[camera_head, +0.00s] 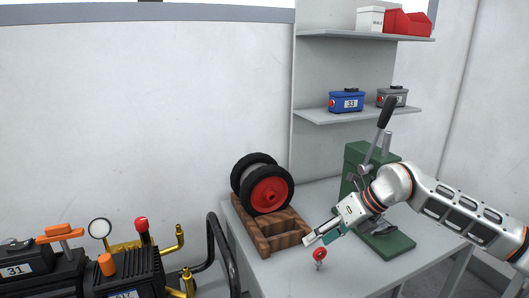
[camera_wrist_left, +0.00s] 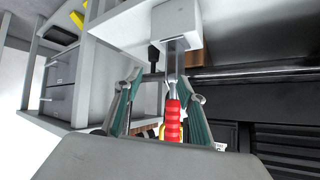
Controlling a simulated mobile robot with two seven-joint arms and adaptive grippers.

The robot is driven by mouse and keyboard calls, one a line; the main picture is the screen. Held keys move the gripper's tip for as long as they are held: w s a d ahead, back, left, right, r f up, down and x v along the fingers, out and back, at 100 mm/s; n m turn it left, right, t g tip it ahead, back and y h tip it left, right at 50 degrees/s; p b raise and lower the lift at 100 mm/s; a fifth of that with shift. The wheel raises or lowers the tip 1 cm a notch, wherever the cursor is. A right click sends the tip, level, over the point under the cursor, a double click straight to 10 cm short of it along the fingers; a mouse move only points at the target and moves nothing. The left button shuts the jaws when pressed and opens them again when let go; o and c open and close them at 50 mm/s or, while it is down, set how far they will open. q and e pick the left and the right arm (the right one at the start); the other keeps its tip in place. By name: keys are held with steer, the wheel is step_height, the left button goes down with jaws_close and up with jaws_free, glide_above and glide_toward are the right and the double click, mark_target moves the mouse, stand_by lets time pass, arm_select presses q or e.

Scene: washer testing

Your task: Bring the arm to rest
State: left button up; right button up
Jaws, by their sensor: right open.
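My right gripper (camera_head: 316,239) reaches in from the right side of the head view. It is open and empty, low over the grey table, just above and beside a small red-topped piece (camera_head: 320,254). The fingers appear apart from this piece. My left arm is out of the head view. In the left wrist view, my left gripper (camera_wrist_left: 162,80) has its two green-padded fingers spread apart. A red ribbed handle (camera_wrist_left: 173,122) shows between them, nearer the right finger; contact cannot be made out.
A green press (camera_head: 358,158) with a black-gripped lever stands behind my right gripper. Red-hubbed wheels (camera_head: 268,190) sit by a wooden block (camera_head: 277,236) on the table (camera_head: 268,274). Shelves (camera_head: 345,116) hold boxes. A black machine (camera_head: 135,272) stands lower left.

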steer(key=s+a+r+y, duration=0.1)
steer(key=s+a+y, duration=0.35)
steer(key=a, duration=0.75)
steer(key=s+a+r+m+t+y, duration=0.2)
steer(key=r+m+t+y, duration=0.2)
steer(key=r, duration=0.2)
steer(key=s+a+r+m+t+y, duration=0.1)
steer(key=a+r+m+t+y, duration=0.25)
steer(key=r, duration=0.35)
steer(key=w+d+f+m+t+h, duration=0.1)
steer(key=w+d+m+t+h, duration=0.1)
steer(key=d+m+t+h, duration=0.85)
steer(key=s+d+f+m+g+h, duration=0.3)
steer(key=d+f+m+h, duration=0.6)
steer(key=d+f+m, duration=0.3)
steer(key=s+d+f+m+g+h, duration=0.2)
steer(key=s+d+f+g, duration=0.45)
steer(key=s+f, duration=0.35)
steer(key=s+d+f+m+g+h, duration=0.1)
steer(key=s+d+f+g+h, duration=0.1)
steer(key=s+d+f+g, duration=0.6)
steer(key=s+a+f+m+t+y, duration=0.2)
steer(key=a+f+t+y, duration=0.4)
steer(key=a+f, duration=0.9)
step_height(320, 180, down, 2)
steer(key=shift+a+f+m+y, duration=0.1)
steer(key=shift+a+m+y, duration=0.15)
steer(key=shift+m+y, duration=0.4)
